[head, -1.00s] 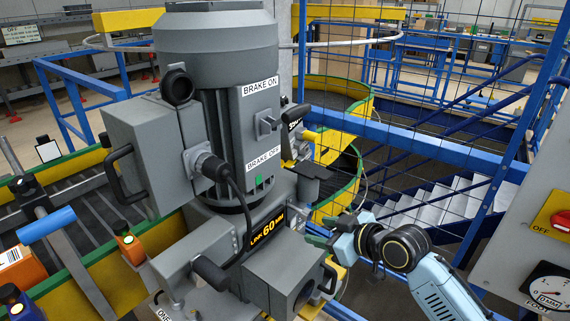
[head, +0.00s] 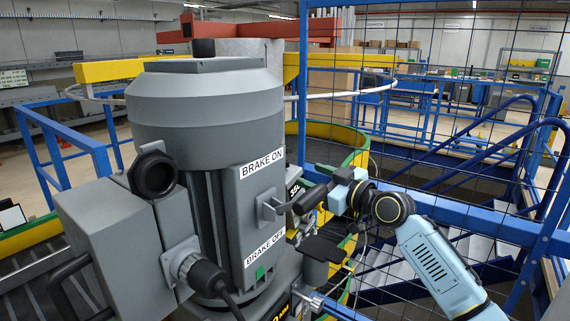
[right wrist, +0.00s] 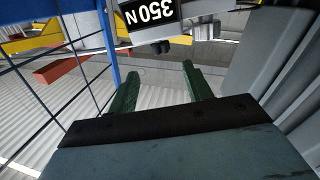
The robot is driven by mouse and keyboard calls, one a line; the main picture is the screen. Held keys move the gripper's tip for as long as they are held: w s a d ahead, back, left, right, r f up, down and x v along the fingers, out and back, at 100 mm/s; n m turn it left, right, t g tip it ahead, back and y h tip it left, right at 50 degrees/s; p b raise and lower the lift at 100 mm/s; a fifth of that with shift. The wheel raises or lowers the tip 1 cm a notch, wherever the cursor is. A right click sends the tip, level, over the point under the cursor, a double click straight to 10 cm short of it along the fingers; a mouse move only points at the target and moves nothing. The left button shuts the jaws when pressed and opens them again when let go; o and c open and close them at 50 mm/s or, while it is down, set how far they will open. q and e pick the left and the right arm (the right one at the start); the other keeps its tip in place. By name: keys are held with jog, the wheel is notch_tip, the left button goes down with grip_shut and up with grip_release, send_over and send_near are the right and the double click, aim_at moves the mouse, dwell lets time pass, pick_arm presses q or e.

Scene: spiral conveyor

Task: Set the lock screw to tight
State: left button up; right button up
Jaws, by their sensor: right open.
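My right gripper (head: 322,186) reaches in from the right, beside the motor unit's right side. In the right wrist view its two green fingers (right wrist: 160,92) stand apart with nothing between them. The grey motor unit (head: 205,110) carries BRAKE ON and BRAKE OFF labels and a grey brake lever (head: 272,208). A black handle (head: 308,199) is close to the right gripper; I cannot tell whether they touch. I cannot clearly pick out the lock screw. My left gripper is out of view.
A blue rail and wire mesh fence (head: 440,200) stand behind my right arm. A yellow and green curved conveyor edge (head: 358,158) lies behind the gripper. A grey box (head: 115,235) juts out at the motor's left. A dark flat plate (head: 322,248) is below the gripper.

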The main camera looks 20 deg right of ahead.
aim_at(290, 175)
jog(key=x, duration=0.8)
jog(key=shift+w+a, duration=0.1)
jog(key=shift+w, duration=0.15)
jog(key=shift+w+a, duration=0.25)
jog(key=shift+w, duration=0.35)
jog(key=c, duration=1)
jog(key=m+t+h+p, duration=0.1)
jog(key=p, duration=0.2)
jog(key=m+t+h+p, duration=0.1)
jog(key=h+p, duration=0.1)
jog(key=p, duration=0.2)
jog(key=m+t+h+p, duration=0.1)
jog(key=m+h+p, duration=0.1)
jog(key=p, duration=0.2)
jog(key=shift+a+r, duration=0.25)
jog(key=shift+r, duration=0.05)
jog(key=shift+f+m+h+p, duration=0.15)
jog(key=shift+m+h+p, duration=0.3)
jog(key=shift+h, duration=0.25)
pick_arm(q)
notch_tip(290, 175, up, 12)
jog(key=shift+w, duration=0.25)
pick_arm(e)
jog(key=shift+f, duration=0.1)
